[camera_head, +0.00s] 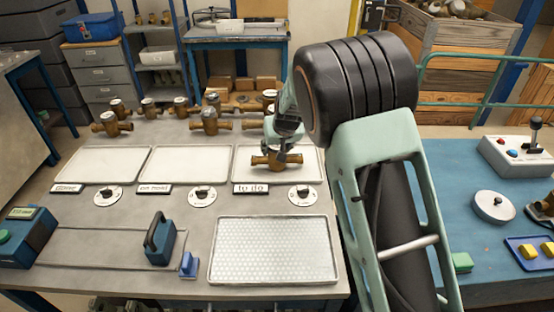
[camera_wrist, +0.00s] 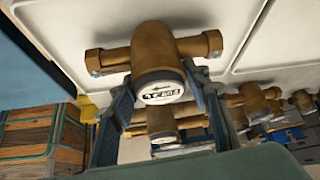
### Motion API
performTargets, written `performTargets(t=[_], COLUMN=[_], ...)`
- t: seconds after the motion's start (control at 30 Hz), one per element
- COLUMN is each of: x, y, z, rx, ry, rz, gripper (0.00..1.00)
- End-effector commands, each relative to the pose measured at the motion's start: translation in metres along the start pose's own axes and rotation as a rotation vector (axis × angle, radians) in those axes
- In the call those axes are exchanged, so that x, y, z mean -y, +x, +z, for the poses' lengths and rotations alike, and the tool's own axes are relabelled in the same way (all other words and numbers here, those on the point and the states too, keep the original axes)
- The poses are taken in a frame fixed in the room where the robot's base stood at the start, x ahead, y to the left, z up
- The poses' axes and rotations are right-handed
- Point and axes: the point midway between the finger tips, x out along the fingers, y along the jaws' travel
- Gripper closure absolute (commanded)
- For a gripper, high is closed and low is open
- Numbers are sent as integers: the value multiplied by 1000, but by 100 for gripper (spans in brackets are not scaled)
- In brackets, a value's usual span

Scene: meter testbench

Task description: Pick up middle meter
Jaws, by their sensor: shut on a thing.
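A brass meter (camera_head: 268,161) with two side ports is at the "to do" tray (camera_head: 309,171), the rightmost of three white trays. My gripper (camera_head: 284,148) comes down on it from above and is shut on its body. In the wrist view the same meter (camera_wrist: 155,46) shows its round pale dial between my two fingers (camera_wrist: 160,92), its ports sticking out to both sides. I cannot tell whether it touches the tray. The other two trays, on the left (camera_head: 103,165) and in the middle (camera_head: 186,165), are empty.
Several brass meters, one of them behind the middle tray (camera_head: 209,121), stand along the bench's back. A textured mat (camera_head: 274,250) lies empty in front. My arm covers the bench's right edge.

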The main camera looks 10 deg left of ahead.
Motion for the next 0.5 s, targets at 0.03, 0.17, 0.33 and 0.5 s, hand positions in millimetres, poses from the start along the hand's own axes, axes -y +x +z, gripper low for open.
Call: performTargets(t=[0.03, 0.17, 0.33, 0.5], x=[0, 0, 0, 0], y=[0, -2, -2, -8], z=[0, -3, -3, -8], rx=[0, -6, -5, -8], ry=[0, 0, 0, 0], rz=[0, 1, 1, 0], gripper=[100, 100, 100, 100])
